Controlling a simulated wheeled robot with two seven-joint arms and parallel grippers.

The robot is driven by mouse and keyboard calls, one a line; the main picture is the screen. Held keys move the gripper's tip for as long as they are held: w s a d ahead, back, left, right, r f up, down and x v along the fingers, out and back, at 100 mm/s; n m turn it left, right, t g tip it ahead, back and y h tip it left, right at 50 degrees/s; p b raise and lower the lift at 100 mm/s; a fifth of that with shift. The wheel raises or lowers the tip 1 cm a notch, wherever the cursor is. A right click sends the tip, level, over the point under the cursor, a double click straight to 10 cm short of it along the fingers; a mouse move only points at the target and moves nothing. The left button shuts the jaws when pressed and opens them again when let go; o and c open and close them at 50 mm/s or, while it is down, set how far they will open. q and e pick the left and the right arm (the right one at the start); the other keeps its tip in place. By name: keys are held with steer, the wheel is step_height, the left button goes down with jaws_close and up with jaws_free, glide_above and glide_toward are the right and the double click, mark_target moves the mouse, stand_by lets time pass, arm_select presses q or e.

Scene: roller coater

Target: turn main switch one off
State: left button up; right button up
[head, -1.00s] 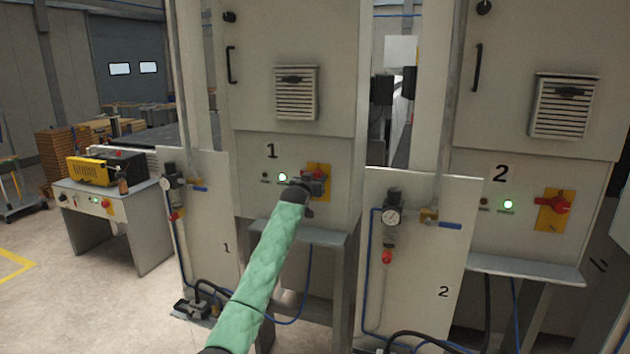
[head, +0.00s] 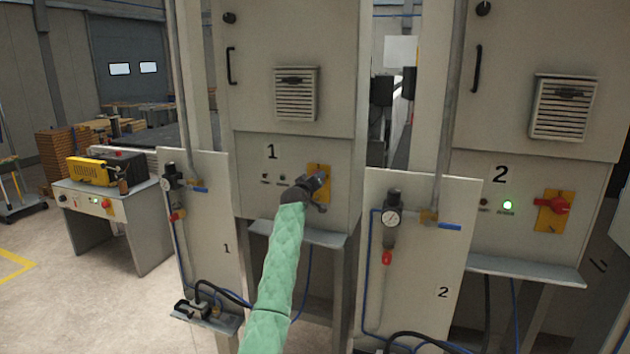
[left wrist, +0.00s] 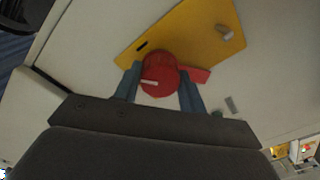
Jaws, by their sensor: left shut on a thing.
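Main switch one has a yellow plate (head: 318,169) on cabinet 1 (head: 250,206), beside the number 1. Its red knob (left wrist: 158,72) shows in the left wrist view between my two fingers, with its handle bar reaching to the right. My left gripper (left wrist: 159,85) is shut on this knob. In the head view my left gripper (head: 318,182) covers most of the switch, and the knob is hidden behind it. The indicator lamp (head: 282,178) left of the switch is dark. My right gripper is not in view.
Cabinet 2 (head: 540,135) on the right has a red switch (head: 553,206) on yellow and a lit green lamp (head: 508,205). A ledge (head: 300,234) juts out below switch one. Panels with gauges and blue hoses stand on both sides of my arm.

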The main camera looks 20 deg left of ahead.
arm_select(q)
steer(key=shift+n+p, duration=1.9)
steer(key=shift+n, duration=3.3)
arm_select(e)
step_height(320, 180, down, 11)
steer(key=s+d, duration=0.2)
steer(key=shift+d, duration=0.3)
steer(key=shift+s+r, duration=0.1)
arm_select(q)
steer(key=o, duration=1)
steer(key=shift+a, duration=0.15)
